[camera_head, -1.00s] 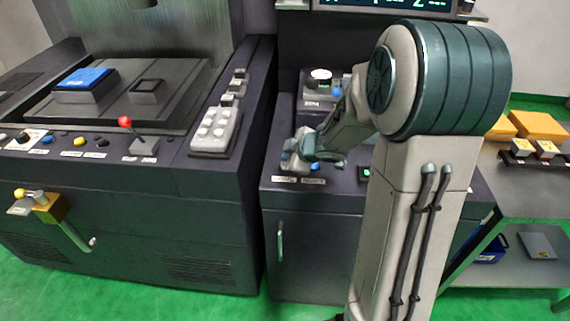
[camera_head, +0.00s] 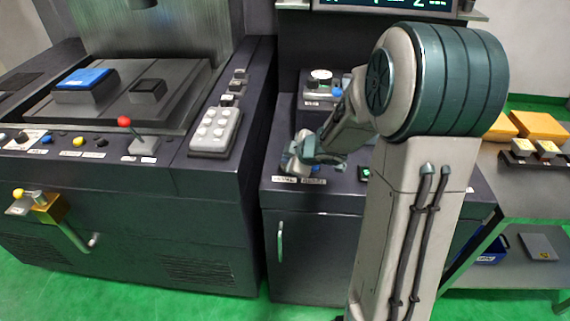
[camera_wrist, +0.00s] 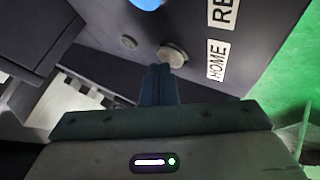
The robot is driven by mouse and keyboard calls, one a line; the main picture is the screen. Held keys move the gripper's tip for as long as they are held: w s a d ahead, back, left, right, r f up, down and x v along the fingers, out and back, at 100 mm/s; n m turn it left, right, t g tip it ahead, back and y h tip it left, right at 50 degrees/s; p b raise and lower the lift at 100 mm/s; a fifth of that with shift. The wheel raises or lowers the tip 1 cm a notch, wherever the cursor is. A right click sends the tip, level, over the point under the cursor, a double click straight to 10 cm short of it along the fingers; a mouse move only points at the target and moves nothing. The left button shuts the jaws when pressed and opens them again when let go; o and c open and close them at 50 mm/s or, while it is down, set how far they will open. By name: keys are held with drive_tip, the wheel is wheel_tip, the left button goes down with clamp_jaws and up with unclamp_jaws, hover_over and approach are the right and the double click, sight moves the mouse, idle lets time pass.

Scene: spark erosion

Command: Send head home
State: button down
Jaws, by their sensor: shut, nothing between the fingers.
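My gripper shows in the wrist view (camera_wrist: 160,80) with its fingers shut together and empty. The fingertips point at a round grey button (camera_wrist: 173,55) and overlap its lower edge in the picture; I cannot tell whether they touch it. A white label reading HOME (camera_wrist: 216,61) is beside this button. In the head view my gripper (camera_head: 293,166) is low over the front left of the console top (camera_head: 335,195), which partly hides the buttons there. Two small white labels (camera_head: 284,179) lie just in front of it.
A blue round part (camera_wrist: 148,3) and a label starting "RE" (camera_wrist: 225,10) are farther along the panel. A box with a dial (camera_head: 320,75) stands behind. The machine at left carries a keypad (camera_head: 215,131) and red-knobbed lever (camera_head: 124,121). A shelf table (camera_head: 520,185) is at right.

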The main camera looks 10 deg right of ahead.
drive_tip(key=shift+f, duration=0.2)
idle(0.4)
drive_tip(key=shift+r+p, duration=0.9)
drive_tip(key=shift+p, duration=0.05)
